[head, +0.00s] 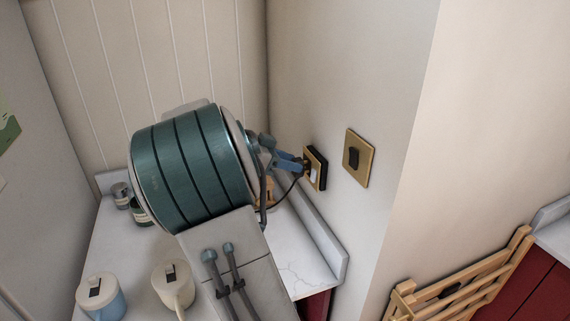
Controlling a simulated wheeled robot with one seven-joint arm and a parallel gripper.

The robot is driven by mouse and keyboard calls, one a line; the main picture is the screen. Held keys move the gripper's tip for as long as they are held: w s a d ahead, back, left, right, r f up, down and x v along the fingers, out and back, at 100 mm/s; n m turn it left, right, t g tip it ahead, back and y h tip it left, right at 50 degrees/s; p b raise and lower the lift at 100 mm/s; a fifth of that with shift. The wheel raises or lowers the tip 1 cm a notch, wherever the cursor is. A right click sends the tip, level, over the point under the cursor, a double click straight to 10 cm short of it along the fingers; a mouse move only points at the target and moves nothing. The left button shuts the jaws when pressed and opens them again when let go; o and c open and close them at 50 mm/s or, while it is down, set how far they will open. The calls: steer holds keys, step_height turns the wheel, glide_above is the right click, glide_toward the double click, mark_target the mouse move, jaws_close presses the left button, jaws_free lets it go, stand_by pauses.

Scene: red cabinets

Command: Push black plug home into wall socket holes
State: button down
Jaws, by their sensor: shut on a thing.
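The wall socket (320,167) is a small brass-coloured plate with a dark surround on the wall right of the counter. My gripper (303,165) is at its left side, shut on the black plug, which is mostly hidden by the fingers. A dark cord (287,198) hangs from the plug and curves down to the left. The plug is at or very close to the socket face. I cannot tell whether its pins are in the holes, as the fingers and viewing angle hide them.
A brass switch plate (360,158) is on the same wall to the right. A blue-white mug (101,298) and a cream mug (174,287) stand on the white counter (118,245), with jars (122,195) behind. A wooden rack (462,281) is at lower right.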

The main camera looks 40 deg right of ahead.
steer(key=shift+s+d+b, duration=0.15)
steer(key=shift+d+b, duration=0.3)
steer(key=shift+d, duration=0.2)
steer(key=c, duration=0.9)
jaws_free()
steer(key=b+v, duration=0.1)
steer(key=v, duration=1.2)
steer(key=shift+a+r+b, duration=0.25)
steer(key=shift+a+b, duration=0.1)
